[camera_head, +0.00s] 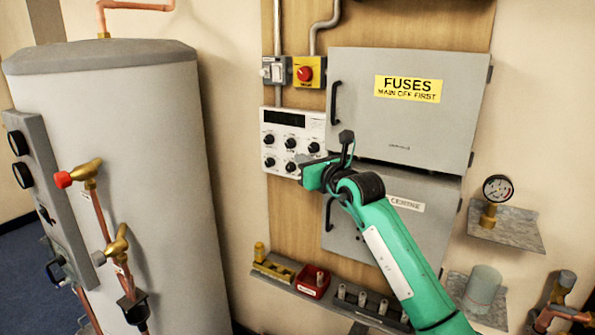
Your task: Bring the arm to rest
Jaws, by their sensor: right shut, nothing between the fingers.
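My right arm, green with dark joints, comes in from the lower right. My right gripper (310,160) is at its end, in front of the white control panel (292,123) and beside the lower left of the upper fuse box (405,105). The gripper is shut with nothing in it. The arm covers part of the lower grey box (425,225). I cannot tell whether the gripper touches the panel. My left gripper is out of view.
A large grey tank (150,190) with copper pipes and brass valves stands at left. A low shelf holds a red tray (312,282) and several small cylinders. At right, a gauge (497,188) stands on a bracket above a pale cylinder (483,285).

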